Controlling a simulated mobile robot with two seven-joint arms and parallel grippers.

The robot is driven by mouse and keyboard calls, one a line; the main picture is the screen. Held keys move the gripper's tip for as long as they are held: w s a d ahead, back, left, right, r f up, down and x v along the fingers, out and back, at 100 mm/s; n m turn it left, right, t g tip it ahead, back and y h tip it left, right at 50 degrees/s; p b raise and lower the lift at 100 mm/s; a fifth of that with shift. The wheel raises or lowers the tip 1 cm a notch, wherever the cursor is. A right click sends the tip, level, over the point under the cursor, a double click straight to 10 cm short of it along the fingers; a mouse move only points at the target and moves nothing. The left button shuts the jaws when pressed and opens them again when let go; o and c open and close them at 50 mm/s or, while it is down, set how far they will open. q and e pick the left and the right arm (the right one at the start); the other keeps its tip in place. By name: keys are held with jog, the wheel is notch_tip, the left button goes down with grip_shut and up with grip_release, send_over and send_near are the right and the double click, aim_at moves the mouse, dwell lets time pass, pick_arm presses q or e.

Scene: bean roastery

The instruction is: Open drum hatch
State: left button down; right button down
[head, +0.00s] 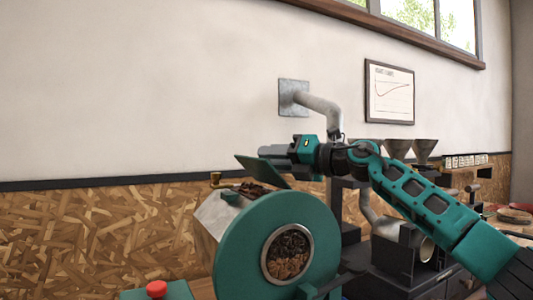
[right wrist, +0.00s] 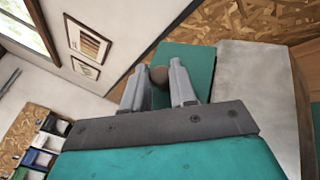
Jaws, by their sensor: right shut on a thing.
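The roaster drum (head: 232,240) has a green front with a round window full of brown beans (head: 288,254). On its top, the green drum hatch (head: 264,172) stands tilted up, and dark beans (head: 256,189) show in the opening under it. My right gripper (head: 268,152) reaches in from the right at the raised hatch. In the right wrist view, the gripper (right wrist: 158,84) is shut on a round brown knob (right wrist: 158,74), with the green hatch plate (right wrist: 187,62) behind it. The fingers hide the knob in the head view. My left gripper is not in view.
A red button (head: 156,289) sits on a green box at the lower left. A grey pipe (head: 320,105) runs from the wall behind my right wrist. Metal funnels (head: 424,150) stand behind my right arm.

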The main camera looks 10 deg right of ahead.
jog(key=d+m+t+p, duration=0.1)
jog(key=m, duration=0.1)
jog(key=w+d+m+t+y+p, duration=0.1)
jog(key=m, duration=0.1)
jog(key=shift+d+m, duration=0.3)
jog(key=m+t, duration=0.1)
jog(key=d+m, duration=0.1)
jog(key=m, duration=0.1)
jog(key=shift+w+d+f+t+p, duration=0.1)
jog(key=shift+w+f+t+p, duration=0.2)
jog(key=shift+f+t, duration=0.1)
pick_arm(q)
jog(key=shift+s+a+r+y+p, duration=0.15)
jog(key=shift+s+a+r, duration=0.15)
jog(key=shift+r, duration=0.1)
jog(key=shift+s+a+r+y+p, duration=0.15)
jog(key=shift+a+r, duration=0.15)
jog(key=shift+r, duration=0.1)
pick_arm(e)
jog(key=shift+w+d+f+m+t, duration=0.1)
jog(key=shift+d+f+m+t, duration=0.15)
jog(key=shift+m+t, duration=0.4)
jog(key=shift+w+d+f+m+t, duration=0.1)
jog(key=shift+d+f+m+t, duration=0.1)
jog(key=shift+m, duration=0.75)
jog(key=shift+w+d+f+m+t, duration=0.2)
jog(key=shift+m+t, duration=0.25)
jog(key=shift+m, duration=0.35)
jog(key=shift+s+d, duration=0.1)
jog(key=shift+s, duration=0.05)
